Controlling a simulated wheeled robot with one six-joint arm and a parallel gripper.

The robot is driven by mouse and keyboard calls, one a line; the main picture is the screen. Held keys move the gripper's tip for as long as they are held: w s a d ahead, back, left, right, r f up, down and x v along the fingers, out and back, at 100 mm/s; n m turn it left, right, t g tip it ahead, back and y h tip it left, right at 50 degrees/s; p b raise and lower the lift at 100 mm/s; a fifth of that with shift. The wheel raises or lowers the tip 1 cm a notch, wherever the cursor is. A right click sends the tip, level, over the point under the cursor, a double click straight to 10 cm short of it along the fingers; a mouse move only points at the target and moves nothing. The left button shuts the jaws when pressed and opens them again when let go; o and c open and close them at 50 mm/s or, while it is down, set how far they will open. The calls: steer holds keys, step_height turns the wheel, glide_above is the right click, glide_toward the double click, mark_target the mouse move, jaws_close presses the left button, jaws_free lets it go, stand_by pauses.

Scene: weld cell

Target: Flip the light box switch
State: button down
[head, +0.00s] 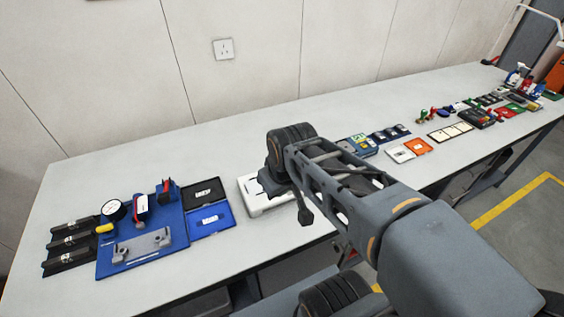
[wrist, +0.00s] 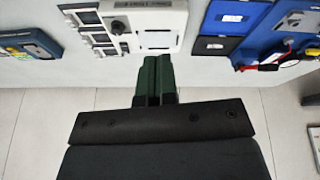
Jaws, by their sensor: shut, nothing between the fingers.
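A white box (wrist: 155,15), which looks like the light box, lies at the top of the wrist view. It has a pale panel, a dark round knob (wrist: 118,27) and a column of small dark-framed windows on its left. Which part is the switch I cannot tell for sure. The white box (head: 256,205) also shows in the head view, on the bench and partly hidden by my arm. My gripper (wrist: 156,60) is shut and empty, its green fingers close to the box's near edge in the picture. Contact cannot be told. My arm hides the fingertips in the head view.
A blue case (head: 214,228) with its lid open stands left of the white box, beside a blue board (head: 115,266) with a gauge and metal parts. More small items, including an orange case (head: 418,146), lie to the right. The bench (head: 110,180) is clear behind the box.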

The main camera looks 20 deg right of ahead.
steer(key=w+d+n+g, duration=0.1)
steer(key=w+d+n, duration=0.4)
steer(key=w+n, duration=0.3)
steer(key=w+d+n+g, duration=0.1)
steer(key=w+d+n, duration=0.4)
steer(key=w+n, duration=0.3)
steer(key=shift+w+d+f+b, duration=0.15)
steer(key=shift+w+f+b, duration=0.2)
steer(key=shift+w, duration=0.9)
steer(key=shift+f, duration=0.1)
steer(key=f, duration=0.4)
steer(key=w+f+p, duration=0.1)
steer(key=f, duration=0.4)
steer(key=w+f, duration=0.1)
steer(key=f, duration=0.3)
steer(key=shift+f, duration=0.3)
